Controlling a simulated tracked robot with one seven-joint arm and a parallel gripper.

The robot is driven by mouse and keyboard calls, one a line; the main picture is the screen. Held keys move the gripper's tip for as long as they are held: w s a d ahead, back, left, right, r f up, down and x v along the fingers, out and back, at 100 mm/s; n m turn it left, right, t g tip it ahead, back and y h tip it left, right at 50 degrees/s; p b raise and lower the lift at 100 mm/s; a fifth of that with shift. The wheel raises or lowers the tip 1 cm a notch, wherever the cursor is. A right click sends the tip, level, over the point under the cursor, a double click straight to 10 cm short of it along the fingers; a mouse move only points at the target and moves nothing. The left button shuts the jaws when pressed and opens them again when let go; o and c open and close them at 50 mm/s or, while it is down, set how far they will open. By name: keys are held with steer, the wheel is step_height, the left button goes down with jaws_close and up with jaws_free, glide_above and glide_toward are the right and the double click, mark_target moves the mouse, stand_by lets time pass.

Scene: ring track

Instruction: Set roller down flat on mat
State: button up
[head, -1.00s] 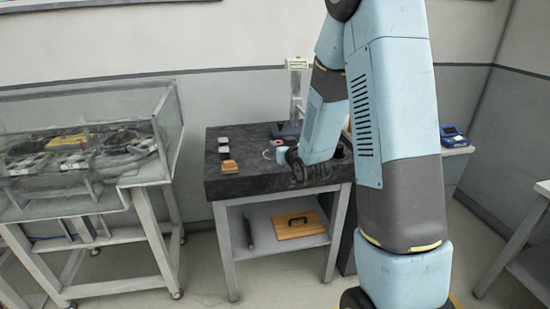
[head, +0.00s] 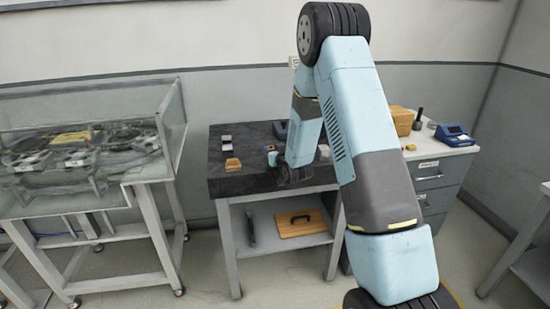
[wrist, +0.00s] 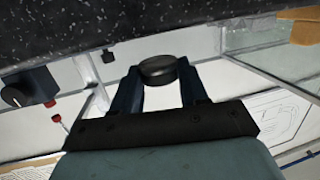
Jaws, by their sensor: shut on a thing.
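The roller (wrist: 159,69) is a short dark cylinder. In the wrist view it sits between the fingertips of my gripper (wrist: 160,80), which is shut on it. The roller shows apart from the dark speckled worktop along the top of that view. In the head view my forearm comes down at the worktop's right part (head: 240,182), and the gripper and roller are mostly hidden or too dark to make out there. I cannot make out a mat in either view.
A wooden block (head: 233,164), a grey-white block (head: 226,142) and a small blue item (head: 271,156) stand left of my arm. A glass case (head: 90,150) is at the left. A drawer cabinet (head: 430,170) with a blue device (head: 454,134) is at the right.

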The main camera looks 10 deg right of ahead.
steer(key=shift+w+f, duration=0.2)
steer(key=shift+f, duration=1.5)
steer(key=shift+f, duration=0.1)
steer(key=o, duration=1.1)
steer(key=shift+f, duration=0.1)
steer(key=shift+c, duration=0.2)
steer(key=shift+o, duration=1)
steer(key=shift+s+a, duration=0.1)
